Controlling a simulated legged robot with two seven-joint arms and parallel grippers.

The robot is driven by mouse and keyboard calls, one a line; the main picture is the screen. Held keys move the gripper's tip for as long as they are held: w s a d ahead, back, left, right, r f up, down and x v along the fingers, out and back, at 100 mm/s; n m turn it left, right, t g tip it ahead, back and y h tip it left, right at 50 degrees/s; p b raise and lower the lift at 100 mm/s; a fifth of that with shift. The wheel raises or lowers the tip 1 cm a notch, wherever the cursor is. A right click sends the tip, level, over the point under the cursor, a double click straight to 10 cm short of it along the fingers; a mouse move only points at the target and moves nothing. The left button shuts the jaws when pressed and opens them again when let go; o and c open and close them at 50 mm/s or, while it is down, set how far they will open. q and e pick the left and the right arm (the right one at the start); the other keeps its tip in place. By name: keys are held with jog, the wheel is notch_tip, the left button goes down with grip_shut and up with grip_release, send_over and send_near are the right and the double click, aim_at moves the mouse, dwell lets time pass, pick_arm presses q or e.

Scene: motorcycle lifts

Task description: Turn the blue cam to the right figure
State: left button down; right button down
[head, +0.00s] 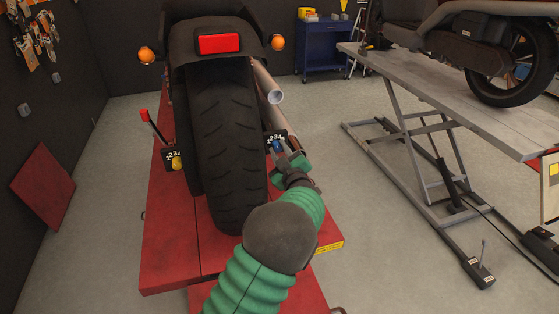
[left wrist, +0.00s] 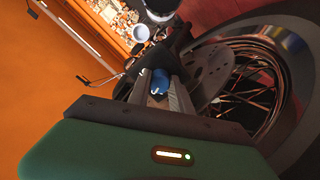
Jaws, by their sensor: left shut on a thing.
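The blue cam (head: 277,145) sits on a black plate (head: 270,135) with white figures, right of the motorcycle's rear wheel. My left gripper (head: 281,152) reaches it from the front and is shut on it. In the left wrist view the blue cam (left wrist: 160,81) shows between the two fingers of my left gripper (left wrist: 161,92). The gripper hides part of the plate, and I cannot tell which figure the cam points to. My right gripper is in neither view.
A yellow cam (head: 177,162) with its own figure plate sits left of the rear tyre (head: 222,130). The exhaust pipe (head: 268,82) is just above the blue cam. The red lift (head: 165,250) is below. A grey lift (head: 470,110) with another motorcycle stands to the right.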

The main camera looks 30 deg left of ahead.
pick_arm(q)
jog(key=shift+n+b, duration=0.85)
jog(key=shift+n, duration=0.05)
jog(key=c, duration=1.6)
grip_release()
jog(key=o, duration=0.4)
jog(key=shift+w+f, duration=0.15)
jog(key=shift+w, duration=0.1)
jog(key=shift+o, duration=0.2)
jog(key=shift+s, duration=0.15)
